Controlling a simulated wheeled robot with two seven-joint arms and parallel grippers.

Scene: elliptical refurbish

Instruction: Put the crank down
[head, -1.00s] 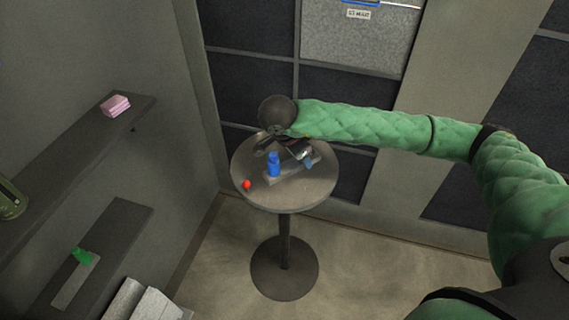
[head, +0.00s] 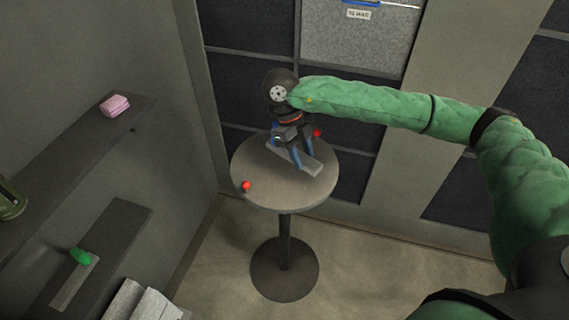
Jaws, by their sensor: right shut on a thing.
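My right gripper (head: 298,153) reaches in from the right and points down over the small round table (head: 312,193). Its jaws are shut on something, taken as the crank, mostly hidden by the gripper. A small red knob (head: 317,133) shows just right of the jaws; I cannot tell whether it belongs to the held thing. Blue parts show at the jaws. A flat grey plate (head: 305,167) lies under them on the tabletop; whether the jaws touch it is unclear. My left gripper is not in view.
A red ball (head: 246,185) sits near the table's left edge. The front of the tabletop is clear. Shelves on the left hold a pink block (head: 115,105) and a green item (head: 80,257). A panelled wall (head: 250,88) stands close behind the table.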

